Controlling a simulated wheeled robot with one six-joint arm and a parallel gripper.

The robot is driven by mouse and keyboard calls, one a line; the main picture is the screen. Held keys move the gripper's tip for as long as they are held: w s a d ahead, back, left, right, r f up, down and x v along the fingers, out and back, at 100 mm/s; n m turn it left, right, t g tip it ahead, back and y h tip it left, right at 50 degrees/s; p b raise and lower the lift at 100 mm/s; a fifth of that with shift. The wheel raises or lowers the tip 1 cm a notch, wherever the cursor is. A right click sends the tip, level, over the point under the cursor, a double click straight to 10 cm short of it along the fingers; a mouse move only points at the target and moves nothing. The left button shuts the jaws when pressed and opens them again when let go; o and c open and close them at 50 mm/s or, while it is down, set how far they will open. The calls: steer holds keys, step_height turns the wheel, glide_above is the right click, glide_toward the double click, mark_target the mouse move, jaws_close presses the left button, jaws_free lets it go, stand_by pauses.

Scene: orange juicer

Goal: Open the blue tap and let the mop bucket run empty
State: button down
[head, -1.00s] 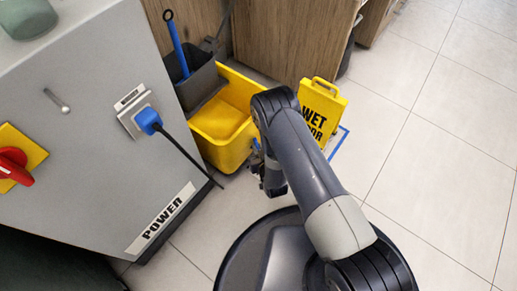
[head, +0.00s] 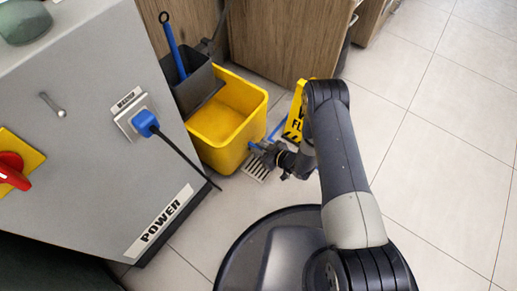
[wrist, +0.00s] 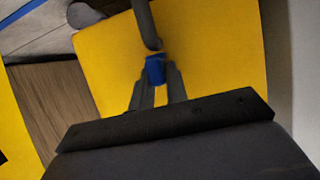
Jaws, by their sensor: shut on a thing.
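The yellow mop bucket (head: 218,148) stands on the floor beside the grey cabinet. I cannot tell from its yellow inside how much water it holds. The blue tap (head: 256,146) is low on the bucket's right side. In the wrist view the blue tap (wrist: 155,69) sits between my finger tips, in front of the yellow bucket wall (wrist: 220,55), with a dark pipe (wrist: 146,25) next to it. My gripper (head: 264,150) reaches the tap from the right and is shut on it; the fingers (wrist: 157,82) also show in the wrist view. No running water is visible.
A floor drain grate (head: 257,168) lies below the tap. A yellow wet-floor sign (head: 294,118) stands behind my arm, partly hidden. The grey cabinet (head: 90,150) with a blue plug (head: 146,122) and hanging cord is at left. Open tiled floor (head: 440,150) lies to the right.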

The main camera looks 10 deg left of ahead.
steer(key=shift+w+n+g, duration=0.1)
steer(key=shift+n+g, duration=0.2)
stand_by(0.4)
steer(key=c, duration=1.4)
jaws_free()
steer(key=p+v, duration=0.4)
steer(key=v, duration=0.6)
steer(key=shift+d, duration=0.45)
